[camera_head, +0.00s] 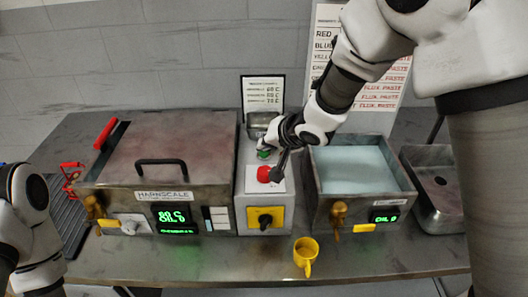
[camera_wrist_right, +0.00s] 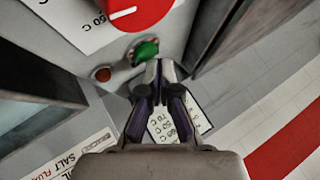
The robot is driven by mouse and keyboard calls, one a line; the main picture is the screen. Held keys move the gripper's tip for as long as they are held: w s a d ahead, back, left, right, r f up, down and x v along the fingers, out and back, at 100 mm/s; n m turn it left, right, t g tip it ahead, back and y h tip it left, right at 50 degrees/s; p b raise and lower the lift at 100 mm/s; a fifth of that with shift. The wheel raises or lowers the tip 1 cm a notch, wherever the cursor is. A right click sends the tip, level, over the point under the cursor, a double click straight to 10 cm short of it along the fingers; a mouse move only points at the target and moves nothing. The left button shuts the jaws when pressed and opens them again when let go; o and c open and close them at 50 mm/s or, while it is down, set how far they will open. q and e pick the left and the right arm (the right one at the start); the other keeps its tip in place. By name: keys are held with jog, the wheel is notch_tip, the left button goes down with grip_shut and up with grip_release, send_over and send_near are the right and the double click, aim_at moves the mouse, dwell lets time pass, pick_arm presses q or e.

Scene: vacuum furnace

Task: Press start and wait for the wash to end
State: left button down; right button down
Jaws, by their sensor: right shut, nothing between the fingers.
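The grey control box (camera_head: 252,185) stands between two tanks in the head view. It carries a green button (camera_head: 264,154) and, nearer me, a red knob (camera_head: 268,174). The wrist view shows the green button (camera_wrist_right: 146,51), the red knob (camera_wrist_right: 135,10) and a small dark red lamp or button (camera_wrist_right: 102,74). My right gripper (camera_wrist_right: 158,68) is shut and empty, its tips right beside the green button. I cannot tell whether they touch it. In the head view the right gripper (camera_head: 274,152) partly covers the panel. Only my left arm shows at the left edge.
A lidded tank (camera_head: 165,150) labelled Harnscale stands left, with a lit green display. An open tank (camera_head: 360,170) of pale blue liquid stands right, beside a metal sink (camera_head: 440,185). A yellow mug (camera_head: 305,256) sits near the bench's front edge. A yellow switch (camera_head: 265,217) is on the box front.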

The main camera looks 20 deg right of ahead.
aim_at(266, 154)
jog(key=shift+f, duration=0.35)
dwell(0.5)
jog(key=shift+r+p, duration=0.8)
jog(key=shift+p, duration=0.2)
notch_tip(266, 154, up, 5)
jog(key=p, duration=0.6)
jog(key=shift+r, duration=0.1)
dwell(0.5)
